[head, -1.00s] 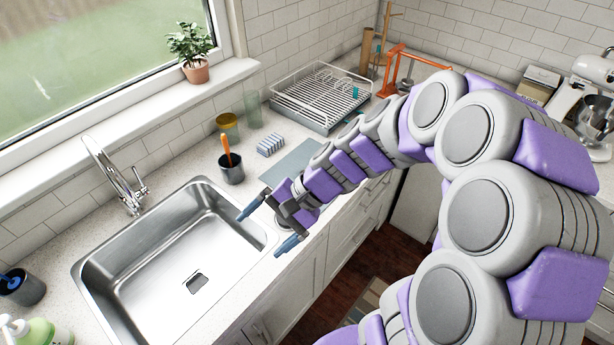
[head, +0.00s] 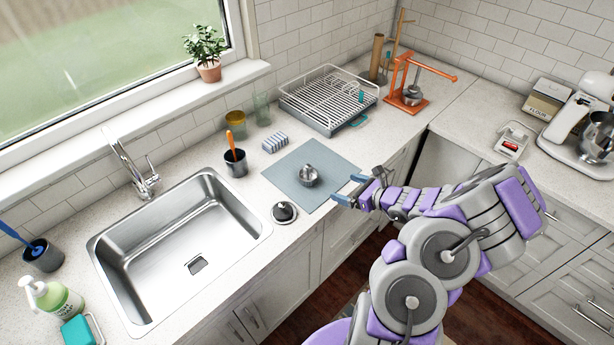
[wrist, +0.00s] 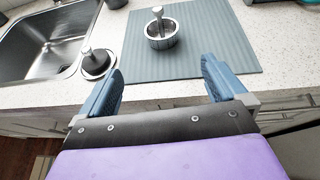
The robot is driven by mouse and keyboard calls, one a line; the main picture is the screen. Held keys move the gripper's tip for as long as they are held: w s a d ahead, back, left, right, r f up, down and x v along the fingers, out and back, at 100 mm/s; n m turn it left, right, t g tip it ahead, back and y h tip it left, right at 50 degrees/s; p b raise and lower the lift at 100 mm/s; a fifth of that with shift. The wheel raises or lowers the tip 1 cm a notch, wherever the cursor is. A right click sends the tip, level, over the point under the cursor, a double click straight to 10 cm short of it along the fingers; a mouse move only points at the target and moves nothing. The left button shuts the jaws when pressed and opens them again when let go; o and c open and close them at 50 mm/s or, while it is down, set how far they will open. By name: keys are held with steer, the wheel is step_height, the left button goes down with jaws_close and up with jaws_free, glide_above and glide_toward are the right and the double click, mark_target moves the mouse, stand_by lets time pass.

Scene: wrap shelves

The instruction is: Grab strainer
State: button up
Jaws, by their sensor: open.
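A small metal cup-shaped strainer (head: 308,176) with a knob in its middle stands on the grey-blue ribbed mat (head: 318,198). It also shows in the wrist view (wrist: 161,40), beyond and between my fingers. A round, flat, dark and silver piece with a knob (head: 284,212) lies on the counter between the sink and the mat; it shows at left in the wrist view (wrist: 96,64). My gripper (head: 349,189) is open and empty at the mat's right front edge, apart from the strainer. Its blue fingers (wrist: 162,72) point toward the mat.
The steel sink (head: 180,245) is at left. A dark cup with an orange-handled tool (head: 236,163), a striped sponge (head: 275,142) and a dish rack (head: 328,100) stand behind the mat. An orange press (head: 410,95) is further right. The mat around the strainer is clear.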

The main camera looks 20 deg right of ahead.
steer(key=b, duration=0.2)
glide_toward(311, 177)
steer(key=shift+w+a+r, duration=0.15)
steer(key=shift+w+a, duration=0.25)
steer(key=shift+a, duration=0.15)
steer(key=shift+w+a+r, duration=0.2)
steer(key=shift+w+a, duration=0.2)
steer(key=shift+a, duration=0.15)
steer(key=shift+x, duration=0.8)
steer(key=x, duration=0.4)
steer(key=shift+w+a, duration=0.15)
steer(key=c, duration=1.1)
steer(key=shift+c, duration=0.2)
steer(key=shift+r, duration=0.1)
